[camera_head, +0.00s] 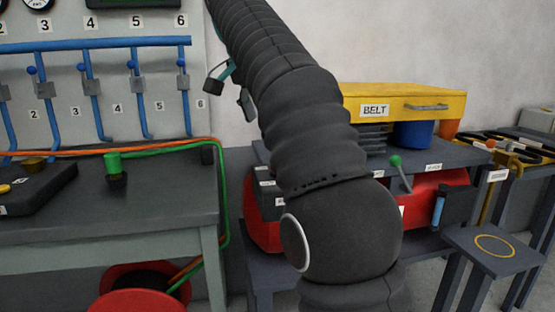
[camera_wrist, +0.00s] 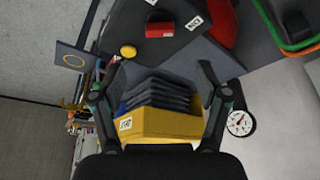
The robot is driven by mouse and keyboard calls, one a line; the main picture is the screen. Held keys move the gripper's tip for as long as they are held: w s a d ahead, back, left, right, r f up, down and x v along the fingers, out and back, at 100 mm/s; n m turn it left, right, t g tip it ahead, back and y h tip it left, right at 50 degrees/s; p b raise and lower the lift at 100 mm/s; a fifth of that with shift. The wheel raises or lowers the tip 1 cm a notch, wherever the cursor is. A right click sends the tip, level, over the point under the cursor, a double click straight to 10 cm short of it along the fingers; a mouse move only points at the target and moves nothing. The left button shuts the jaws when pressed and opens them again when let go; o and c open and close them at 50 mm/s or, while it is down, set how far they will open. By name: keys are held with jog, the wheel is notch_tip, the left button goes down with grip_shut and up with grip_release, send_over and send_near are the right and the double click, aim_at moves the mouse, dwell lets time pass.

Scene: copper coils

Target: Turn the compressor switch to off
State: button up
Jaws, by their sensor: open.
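The compressor has a red tank (camera_head: 440,188) under a yellow box labelled BELT (camera_head: 440,106). My arm hides its middle in the head view. In the wrist view the yellow box (camera_wrist: 160,122) shows between my fingers, with dark ribs above it. A small red block (camera_wrist: 160,30) sits on a dark surface near a white label (camera_wrist: 194,22) that seems to read ON upside down. I take it to be the switch, but its setting is unclear. My gripper (camera_wrist: 160,100) is open and empty. In the head view it (camera_head: 231,90) is partly hidden behind my arm.
A green-knobbed lever (camera_head: 397,163) stands at the compressor's front. A dark workbench (camera_head: 150,205) with hoses is at left, below a panel with blue levers (camera_head: 92,85). A small stand with a yellow ring (camera_head: 495,246) is at right. A round gauge (camera_wrist: 240,122) is beside my right finger.

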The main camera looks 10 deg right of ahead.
jog(key=x, duration=1.1)
jog(key=shift+w+d+f, duration=0.15)
jog(key=shift+f, duration=0.2)
jog(key=c, duration=1.2)
